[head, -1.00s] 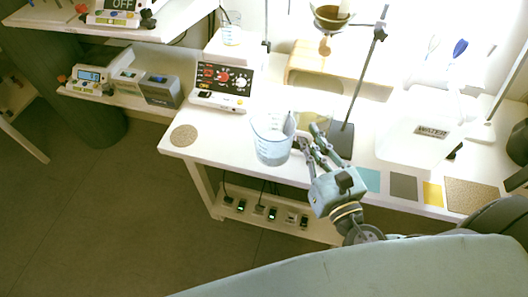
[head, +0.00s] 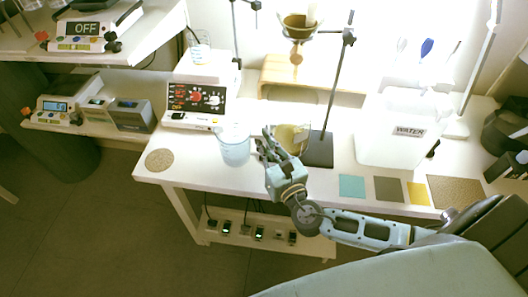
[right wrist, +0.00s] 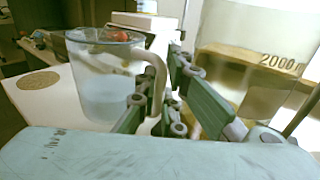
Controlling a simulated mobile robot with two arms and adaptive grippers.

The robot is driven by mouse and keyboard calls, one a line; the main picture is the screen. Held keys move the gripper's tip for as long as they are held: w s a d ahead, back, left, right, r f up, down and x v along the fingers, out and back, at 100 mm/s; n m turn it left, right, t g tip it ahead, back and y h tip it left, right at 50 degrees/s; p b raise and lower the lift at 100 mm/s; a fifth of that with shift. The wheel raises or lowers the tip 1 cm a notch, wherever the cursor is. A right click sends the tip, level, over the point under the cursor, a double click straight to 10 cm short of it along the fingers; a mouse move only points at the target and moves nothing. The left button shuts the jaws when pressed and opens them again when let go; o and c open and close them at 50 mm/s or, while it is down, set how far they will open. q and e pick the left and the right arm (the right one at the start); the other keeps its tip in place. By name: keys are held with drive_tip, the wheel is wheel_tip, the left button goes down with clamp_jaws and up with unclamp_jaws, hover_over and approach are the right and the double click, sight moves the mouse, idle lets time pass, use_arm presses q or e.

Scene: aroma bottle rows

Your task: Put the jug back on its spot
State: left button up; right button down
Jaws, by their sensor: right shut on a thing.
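The jug (head: 235,150) is clear, with a handle and pale bluish liquid inside. It is upright, over the left part of the white table, in front of the right end of the red-and-black control panel. My right gripper (head: 266,143) is at the jug's right side. In the right wrist view its fingers (right wrist: 157,85) are shut around the handle of the jug (right wrist: 98,85). I cannot tell whether the jug's base touches the table. A round cork mat (head: 159,160) lies bare at the table's left end. My left gripper is not in view.
A stand (head: 319,150) holding a funnel and a large glass vessel (head: 292,138) are right of my gripper. The control box (head: 194,104) is behind the jug. A water container (head: 390,140) and teal (head: 352,186), grey, yellow and cork squares are further right.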

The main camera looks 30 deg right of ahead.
wheel_tip(320, 180, down, 3)
drive_tip(key=shift+f, duration=0.2)
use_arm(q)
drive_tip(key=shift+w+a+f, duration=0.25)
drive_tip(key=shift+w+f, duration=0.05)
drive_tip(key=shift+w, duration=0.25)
use_arm(e)
drive_tip(key=shift+f+b, duration=0.1)
drive_tip(key=shift+b, duration=0.25)
drive_tip(key=c, duration=1.9)
unclamp_jaws()
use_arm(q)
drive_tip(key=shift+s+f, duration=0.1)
use_arm(e)
drive_tip(key=shift+s, duration=0.25)
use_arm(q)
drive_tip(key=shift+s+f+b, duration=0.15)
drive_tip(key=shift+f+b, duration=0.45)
use_arm(e)
drive_tip(key=s, duration=1.1)
drive_tip(key=shift+s, duration=0.3)
